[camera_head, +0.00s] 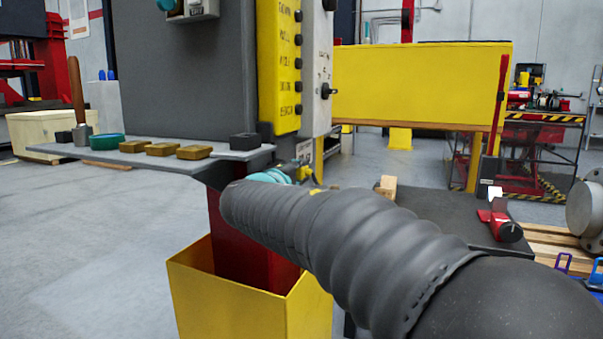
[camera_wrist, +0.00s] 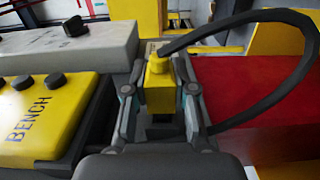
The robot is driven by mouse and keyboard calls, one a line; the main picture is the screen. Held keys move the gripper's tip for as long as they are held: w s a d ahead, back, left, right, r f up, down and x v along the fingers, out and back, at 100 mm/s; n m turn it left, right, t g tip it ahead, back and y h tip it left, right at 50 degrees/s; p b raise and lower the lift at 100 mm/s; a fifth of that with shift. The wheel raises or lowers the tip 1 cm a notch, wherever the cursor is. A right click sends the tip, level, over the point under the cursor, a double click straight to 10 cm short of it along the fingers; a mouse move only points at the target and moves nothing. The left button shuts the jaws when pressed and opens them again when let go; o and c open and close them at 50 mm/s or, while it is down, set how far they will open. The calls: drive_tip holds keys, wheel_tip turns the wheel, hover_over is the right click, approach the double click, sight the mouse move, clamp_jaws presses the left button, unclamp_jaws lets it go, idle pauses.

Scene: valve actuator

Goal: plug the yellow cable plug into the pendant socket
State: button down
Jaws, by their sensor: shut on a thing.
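The yellow cable plug (camera_wrist: 159,86) is upright between the fingers of my gripper (camera_wrist: 164,76) in the wrist view, and the gripper is shut on it. A black cable (camera_wrist: 296,22) runs from the plug and loops to the right. In the head view my dark arm hides most of the gripper; a small yellow part (camera_head: 305,175) shows just below the pendant. The yellow pendant (camera_head: 281,65) has a column of black buttons, and its face marked BENCH (camera_wrist: 45,122) lies left of the gripper in the wrist view. I cannot make out the pendant socket.
A grey box with a black knob (camera_head: 319,80) adjoins the pendant. A grey shelf (camera_head: 225,155) holds brass blocks and a teal dish to the left. A yellow bin (camera_head: 225,305) stands below. A dark table (camera_head: 440,215) with a red tool (camera_head: 499,222) is at right.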

drive_tip(key=shift+w+a, duration=0.3)
drive_tip(key=shift+a, duration=0.5)
drive_tip(key=c, duration=0.9)
unclamp_jaws()
drive_tip(key=shift+o, duration=0.2)
drive_tip(key=v, duration=1.2)
drive_tip(key=shift+r, duration=0.1)
